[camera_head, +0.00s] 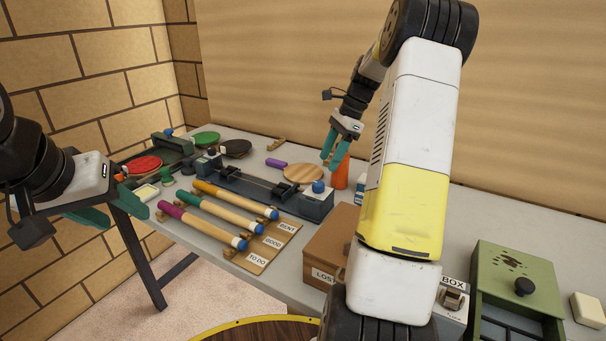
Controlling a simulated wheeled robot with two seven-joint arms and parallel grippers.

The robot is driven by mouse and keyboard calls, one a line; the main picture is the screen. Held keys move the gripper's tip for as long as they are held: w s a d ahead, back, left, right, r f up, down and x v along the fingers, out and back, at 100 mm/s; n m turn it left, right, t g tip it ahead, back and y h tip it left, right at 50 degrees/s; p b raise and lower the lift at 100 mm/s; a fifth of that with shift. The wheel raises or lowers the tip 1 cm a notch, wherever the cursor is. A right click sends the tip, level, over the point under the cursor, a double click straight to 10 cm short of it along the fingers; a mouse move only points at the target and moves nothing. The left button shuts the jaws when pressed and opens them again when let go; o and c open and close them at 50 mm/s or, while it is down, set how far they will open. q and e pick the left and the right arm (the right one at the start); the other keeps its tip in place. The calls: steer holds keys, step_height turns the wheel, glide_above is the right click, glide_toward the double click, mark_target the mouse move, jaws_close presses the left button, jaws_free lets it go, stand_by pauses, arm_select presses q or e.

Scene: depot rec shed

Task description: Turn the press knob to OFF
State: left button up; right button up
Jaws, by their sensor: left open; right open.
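I cannot tell for sure which knob is the press knob, and no OFF mark is readable. My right gripper (335,150) is open, fingers down, above and slightly right of the right blue knob, close to an orange cylinder (341,176). It appears empty. My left gripper (112,207) is open and empty at the left, near the table's left end.
Several blue-tipped handles (215,222) lie on a labelled wooden rack (262,251). Red (144,165) and green (205,138) paddles lie at the back left. A brown box (325,248) and a green box (510,275) stand to the right. My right arm hides part of the table.

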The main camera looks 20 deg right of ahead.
mark_target(319, 183)
steer(key=x, duration=0.8)
steer(key=shift+d, duration=0.1)
jaws_close()
